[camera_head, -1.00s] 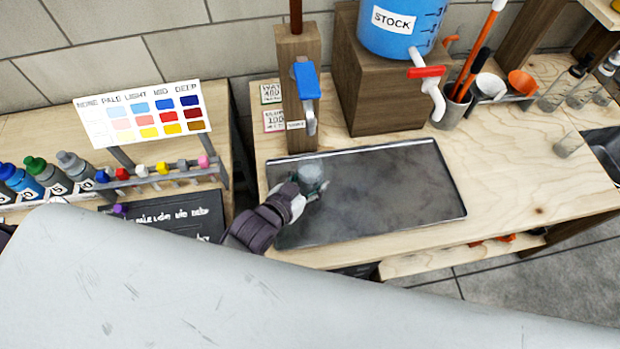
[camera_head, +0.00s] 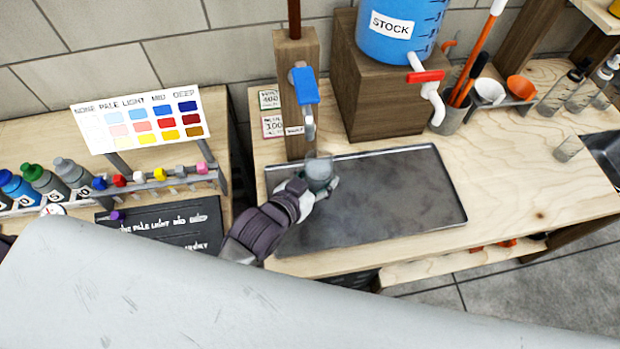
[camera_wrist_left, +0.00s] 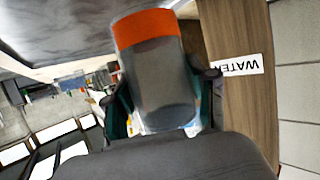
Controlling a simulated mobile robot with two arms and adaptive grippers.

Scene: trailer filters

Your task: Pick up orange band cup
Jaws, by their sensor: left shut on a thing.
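The orange band cup (camera_wrist_left: 158,85) is clear grey with a wide orange band at one end, seen close up in the left wrist view. My left gripper (camera_head: 318,185) is shut on it, with a finger on either side of the cup's wall. In the head view the cup (camera_head: 319,167) looks pale and clear, and its orange band cannot be made out. It is over the back left part of the dark tray (camera_head: 450,190), close in front of the blue-handled tap (camera_head: 305,88). My right gripper is not in view.
The wooden tap post (camera_head: 294,60) stands just behind the cup, with the tap's spout close by. A blue STOCK tank (camera_head: 405,35) sits on a wooden block to the right. Bottles and a colour chart (camera_head: 140,118) are at left. Most of the tray is bare.

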